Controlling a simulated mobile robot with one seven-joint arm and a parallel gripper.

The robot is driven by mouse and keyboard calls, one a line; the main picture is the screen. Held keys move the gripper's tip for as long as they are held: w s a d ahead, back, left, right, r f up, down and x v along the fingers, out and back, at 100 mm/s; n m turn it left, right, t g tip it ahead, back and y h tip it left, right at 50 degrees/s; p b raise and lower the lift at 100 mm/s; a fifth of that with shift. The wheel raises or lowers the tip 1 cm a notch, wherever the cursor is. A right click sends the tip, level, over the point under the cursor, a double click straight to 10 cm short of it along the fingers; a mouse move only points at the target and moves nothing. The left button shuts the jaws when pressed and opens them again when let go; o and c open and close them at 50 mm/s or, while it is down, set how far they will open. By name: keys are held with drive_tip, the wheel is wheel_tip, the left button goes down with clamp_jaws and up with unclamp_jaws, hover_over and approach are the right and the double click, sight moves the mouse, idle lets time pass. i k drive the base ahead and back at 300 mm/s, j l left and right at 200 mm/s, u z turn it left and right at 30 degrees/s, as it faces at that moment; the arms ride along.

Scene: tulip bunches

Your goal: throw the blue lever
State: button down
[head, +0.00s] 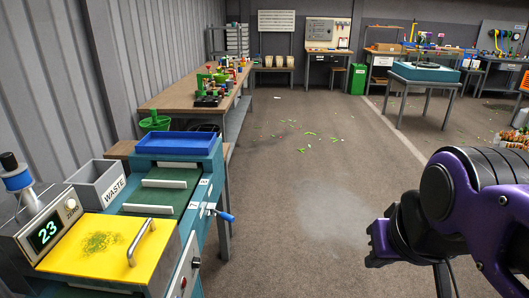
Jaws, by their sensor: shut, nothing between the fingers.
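The blue lever (224,215) sticks out to the right from the side of the teal machine (205,215) at the left. Its blue grip is at the end of a short metal arm. My gripper (376,246) is at the right of the picture, at the end of my purple and black arm. It is shut and empty. It is well to the right of the lever, apart from it, with open floor between them in the picture.
The machine has a yellow lid with a metal handle (140,243), a blue tray (178,144) and a display (45,234) reading 23. A grey WASTE bin (95,184) stands behind. Green scraps (305,138) lie on the otherwise clear floor. A long workbench (185,97) runs along the left wall.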

sight(225, 216)
drive_tip(key=i+l+u, duration=0.1)
drive_tip(key=i+u, duration=0.25)
drive_tip(key=i+l+u, duration=0.35)
drive_tip(key=i, duration=0.2)
drive_tip(key=i+j, duration=0.05)
drive_tip(key=j, duration=0.05)
